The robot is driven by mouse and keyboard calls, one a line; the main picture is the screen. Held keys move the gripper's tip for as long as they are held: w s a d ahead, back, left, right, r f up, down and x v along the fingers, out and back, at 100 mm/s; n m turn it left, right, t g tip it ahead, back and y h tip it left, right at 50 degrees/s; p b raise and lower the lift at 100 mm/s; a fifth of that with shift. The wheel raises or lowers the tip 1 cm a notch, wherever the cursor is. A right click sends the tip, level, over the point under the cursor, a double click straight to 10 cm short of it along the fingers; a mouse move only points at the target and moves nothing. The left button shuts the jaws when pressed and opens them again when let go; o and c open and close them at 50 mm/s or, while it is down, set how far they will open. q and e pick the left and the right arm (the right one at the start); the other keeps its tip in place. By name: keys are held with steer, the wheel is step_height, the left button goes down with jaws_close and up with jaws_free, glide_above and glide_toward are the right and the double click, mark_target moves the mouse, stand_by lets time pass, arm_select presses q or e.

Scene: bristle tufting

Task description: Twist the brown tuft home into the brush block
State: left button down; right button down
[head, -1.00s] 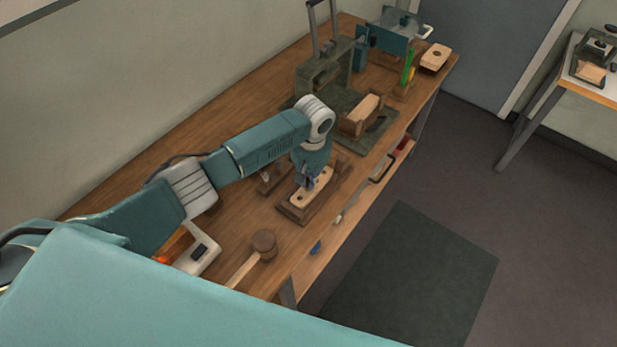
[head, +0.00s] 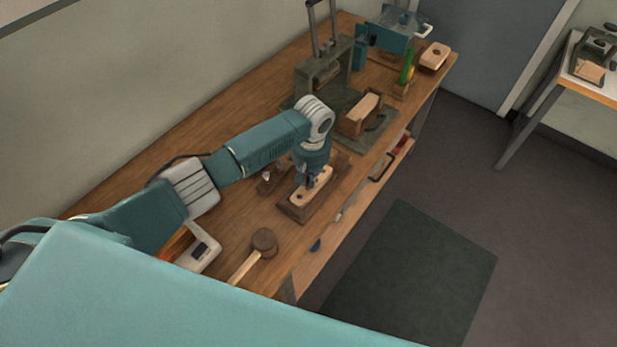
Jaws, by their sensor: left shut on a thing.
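The brush block (head: 298,198) is a pale wooden piece lying in a dark brown wooden holder (head: 294,212) near the front edge of the workbench. My left gripper (head: 308,183) points down at the block, its fingertips right at the block's top. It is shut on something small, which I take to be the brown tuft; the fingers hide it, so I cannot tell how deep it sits. My right gripper is not in view.
A mallet (head: 264,243) lies to the near left of the holder. A small dark stand (head: 270,181) is just left of my gripper. A press (head: 323,70) and a wooden block in a cradle (head: 358,115) stand farther back on a green mat. Bare bench lies along the wall.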

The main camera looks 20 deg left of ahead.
arm_select(q)
steer(key=shift+f, duration=0.25)
stand_by(0.5)
stand_by(0.3)
steer(key=c, duration=1.7)
jaws_free()
steer(key=shift+o, duration=0.4)
steer(key=shift+o, duration=1.1)
steer(key=shift+r, duration=0.15)
